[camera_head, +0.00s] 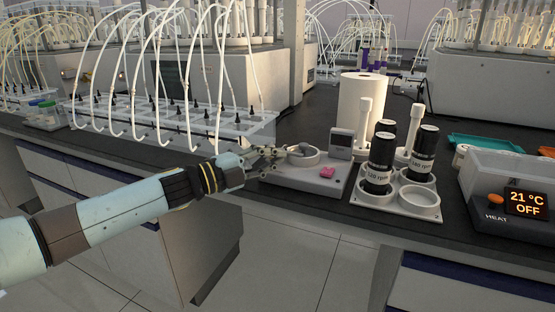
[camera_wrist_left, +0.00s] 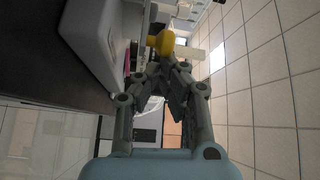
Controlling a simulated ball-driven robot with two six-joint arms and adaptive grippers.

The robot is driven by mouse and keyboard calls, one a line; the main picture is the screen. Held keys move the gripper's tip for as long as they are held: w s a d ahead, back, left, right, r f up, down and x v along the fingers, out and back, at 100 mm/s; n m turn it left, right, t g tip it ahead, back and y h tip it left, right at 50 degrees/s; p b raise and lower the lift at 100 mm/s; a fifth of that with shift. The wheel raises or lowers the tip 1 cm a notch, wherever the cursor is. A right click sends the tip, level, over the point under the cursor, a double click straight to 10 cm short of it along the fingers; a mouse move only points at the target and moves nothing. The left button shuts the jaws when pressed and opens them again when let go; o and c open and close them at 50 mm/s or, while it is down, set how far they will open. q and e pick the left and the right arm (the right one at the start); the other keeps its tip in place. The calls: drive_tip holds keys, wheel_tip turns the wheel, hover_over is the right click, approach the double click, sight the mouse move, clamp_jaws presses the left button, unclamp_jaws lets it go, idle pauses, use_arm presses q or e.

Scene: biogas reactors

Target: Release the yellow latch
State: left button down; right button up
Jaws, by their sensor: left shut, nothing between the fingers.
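The yellow latch (camera_wrist_left: 165,42) is a rounded yellow knob in the left wrist view, at the edge of a light grey device. In the head view I cannot make it out near the gripper. The device (camera_head: 308,183) is a low grey-white box at the counter's front edge, with a round holder, a small display unit and a pink part on top. My left gripper (camera_head: 268,152) is at the device's left end, its fingers shut and empty. In the wrist view its fingertips (camera_wrist_left: 167,68) are just short of the latch; whether they touch it I cannot tell. My right gripper is out of view.
A heater block (camera_head: 510,187) reads 21 °C OFF. A paper roll (camera_head: 362,105) stands behind. A clear tub with tubes (camera_head: 175,125) lies to the left. The floor in front is free.

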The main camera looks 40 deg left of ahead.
use_arm(q)
drive_tip(key=shift+a, duration=0.15)
drive_tip(key=m+g+h+b, duration=0.1)
drive_tip(key=a+m+g+h+b, duration=0.1)
drive_tip(key=h, duration=0.1)
drive_tip(key=a+m+h+b, duration=0.1)
drive_tip(key=b, duration=0.1)
drive_tip(key=shift+s+a+f+g+h, duration=0.2)
drive_tip(key=shift+s+f+g+h, duration=0.1)
drive_tip(key=shift+s+g, duration=0.1)
drive_tip(key=shift+w+a+r+b, duration=0.15)
drive_tip(key=shift+a+b, duration=0.2)
drive_tip(key=shift+a, duration=0.3)
drive_tip(key=shift+s+a+r+b, duration=0.1)
drive_tip(key=shift+a+b, duration=0.2)
drive_tip(key=shift+a, duration=0.35)
drive_tip(key=shift+w+a+r, duration=0.1)
drive_tip(key=shift+a+r, duration=0.1)
drive_tip(key=shift+a, duration=0.05)
